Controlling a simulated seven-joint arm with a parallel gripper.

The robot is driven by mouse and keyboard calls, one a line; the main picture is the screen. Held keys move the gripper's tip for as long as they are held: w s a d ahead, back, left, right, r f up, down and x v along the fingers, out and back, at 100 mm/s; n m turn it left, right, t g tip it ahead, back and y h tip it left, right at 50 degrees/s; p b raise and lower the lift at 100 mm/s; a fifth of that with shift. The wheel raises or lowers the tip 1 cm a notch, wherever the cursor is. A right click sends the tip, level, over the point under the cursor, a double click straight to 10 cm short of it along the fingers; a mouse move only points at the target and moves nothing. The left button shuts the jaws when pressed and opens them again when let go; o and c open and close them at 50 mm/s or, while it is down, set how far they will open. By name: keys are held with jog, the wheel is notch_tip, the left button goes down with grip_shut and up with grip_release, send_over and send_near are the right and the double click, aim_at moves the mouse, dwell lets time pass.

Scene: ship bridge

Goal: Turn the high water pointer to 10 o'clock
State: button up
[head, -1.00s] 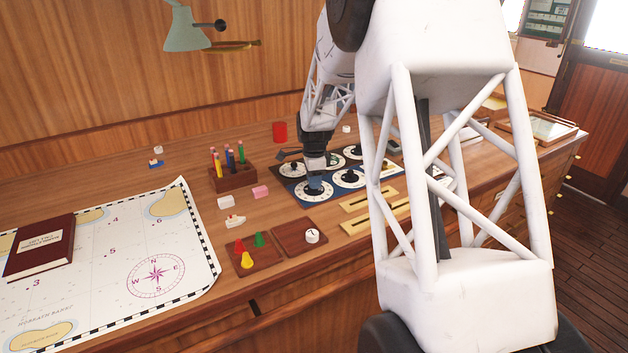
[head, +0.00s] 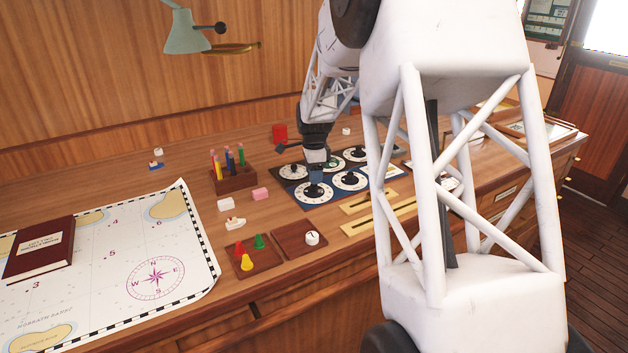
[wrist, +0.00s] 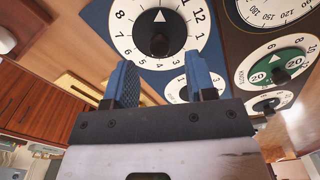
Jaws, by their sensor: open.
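My gripper (head: 316,174) is open and empty, above the back edge of the front-left dial (head: 313,194) on the blue panel. In the wrist view its two blue fingers (wrist: 163,86) are apart, with nothing between them. Beyond the fingertips is a white clock dial (wrist: 128,42) with hour numbers and a black pointer knob (wrist: 160,42). The knob's white triangle points to the picture's top, between 8 and 11; the numbers there are cut off. No label reading high water is legible, so I cannot tell which dial bears that name.
A second front dial (head: 350,181) sits to the right, with several dials behind. In the wrist view a green-centred dial (wrist: 278,66) lies right. Brass slotted plates (head: 370,201) lie in front. A pencil block (head: 232,178) and wooden trays (head: 300,237) stand left.

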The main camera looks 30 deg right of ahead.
jog(key=shift+r, duration=2.3)
jog(key=shift+s+a+r, duration=0.15)
jog(key=shift+a, duration=0.05)
jog(key=s+a+r+n+t, duration=0.1)
jog(key=s+a+r+n, duration=0.4)
jog(key=s+a, duration=0.35)
jog(key=s+a+r+n, duration=0.4)
jog(key=s+a+n, duration=0.1)
jog(key=s+a, duration=0.35)
jog(key=s+a+n, duration=0.3)
jog(key=s+n, duration=0.1)
jog(key=s, duration=0.4)
jog(key=s+a+f+n+t, duration=0.1)
jog(key=s+a+n, duration=0.2)
jog(key=s, duration=0.4)
jog(key=s+a+f+n, duration=0.1)
jog(key=s+a+n, duration=0.2)
jog(key=s, duration=0.5)
jog(key=shift+s+f+n+t, duration=0.25)
jog(key=shift+s+n+t, duration=0.1)
jog(key=shift+n, duration=0.45)
